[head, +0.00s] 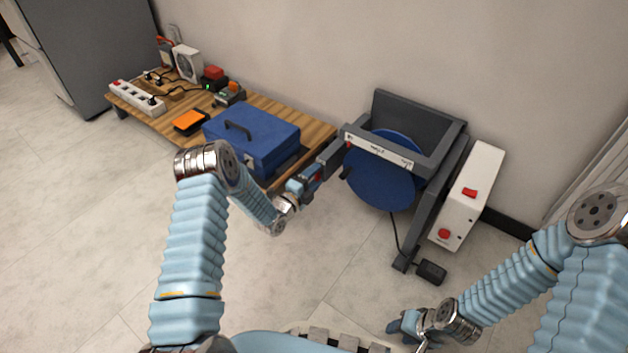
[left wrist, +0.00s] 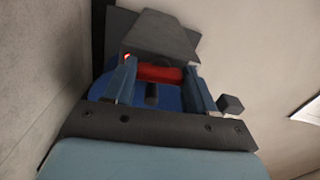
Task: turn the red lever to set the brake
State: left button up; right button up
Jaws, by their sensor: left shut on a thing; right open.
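The red lever (left wrist: 160,74) lies crosswise between the two fingers of my left gripper (left wrist: 160,84) in the left wrist view. The fingers are shut on it. In the head view my left gripper (head: 316,176) is at the left side of the dark grey machine frame (head: 420,108) with a blue disc (head: 380,185). Only a small bit of red shows there, so the lever's angle is hard to read. The blue disc (left wrist: 103,88) also shows behind the fingers in the left wrist view. My right gripper (head: 408,328) is open and low at the bottom right, away from the machine.
A low wooden table (head: 283,105) at the left holds a blue toolbox (head: 270,128), a power strip (head: 136,97) and small devices. A white control box (head: 470,200) with red controls stands right of the machine. A black pedal (head: 431,272) lies on the floor. The front floor is clear.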

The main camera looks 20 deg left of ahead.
pick_arm(q)
jog(key=shift+f+m, duration=0.1)
jog(key=shift+m, duration=0.4)
jog(key=o, duration=1)
jog(key=shift+o, duration=0.2)
jog(key=p+v, duration=0.1)
jog(key=v, duration=1.3)
jog(key=shift+p, duration=0.4)
jog(key=shift+d, duration=0.1)
